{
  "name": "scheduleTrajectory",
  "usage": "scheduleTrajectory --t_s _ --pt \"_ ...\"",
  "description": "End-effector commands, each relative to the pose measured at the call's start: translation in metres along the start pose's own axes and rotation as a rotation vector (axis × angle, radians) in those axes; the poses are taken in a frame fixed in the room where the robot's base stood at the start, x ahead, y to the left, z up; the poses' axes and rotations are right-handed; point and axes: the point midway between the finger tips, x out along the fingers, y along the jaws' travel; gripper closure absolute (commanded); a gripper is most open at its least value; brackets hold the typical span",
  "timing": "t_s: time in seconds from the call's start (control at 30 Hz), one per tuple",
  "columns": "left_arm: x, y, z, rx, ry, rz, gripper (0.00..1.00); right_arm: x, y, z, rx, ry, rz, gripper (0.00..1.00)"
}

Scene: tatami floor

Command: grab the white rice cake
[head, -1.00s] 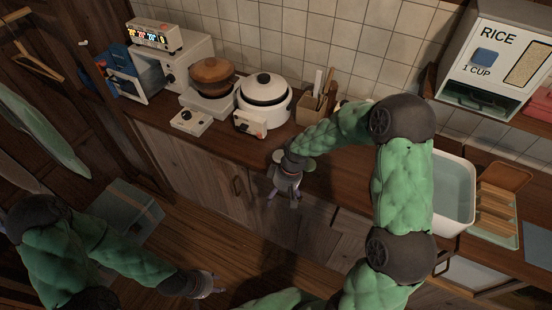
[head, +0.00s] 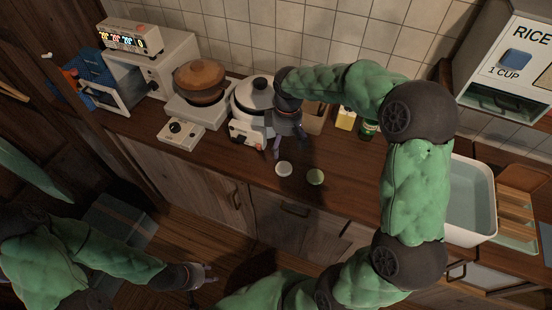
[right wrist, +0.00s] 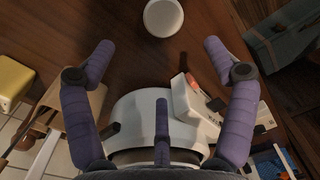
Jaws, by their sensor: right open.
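The white rice cake (head: 284,168) is a small pale disc lying on the wooden counter near its front edge. In the right wrist view it is a white round (right wrist: 163,17) at the top middle, ahead of the spread fingers. My right gripper (head: 288,148) is open and empty, just behind the white cake in the head view, in front of the rice cooker. The right wrist view shows its purple fingers (right wrist: 158,50) wide apart.
A white basin (head: 470,200) is at the right.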

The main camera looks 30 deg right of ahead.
Motion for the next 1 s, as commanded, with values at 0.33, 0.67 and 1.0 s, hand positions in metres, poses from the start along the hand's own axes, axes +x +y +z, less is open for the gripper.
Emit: scheduleTrajectory --t_s 0.33,0.67,1.0 --pt "0.014 -0.005 0.001 0.000 -0.003 0.000 0.60 0.042 -0.001 0.002 -0.002 -0.006 -0.001 0.15" --pt "0.024 -0.009 0.000 0.000 -0.002 0.000 0.60 0.067 -0.003 0.003 -0.001 -0.003 0.000 0.15" --pt "0.042 -0.015 -0.001 0.000 -0.002 0.000 0.60 0.107 -0.008 0.005 -0.001 -0.004 0.000 0.15"
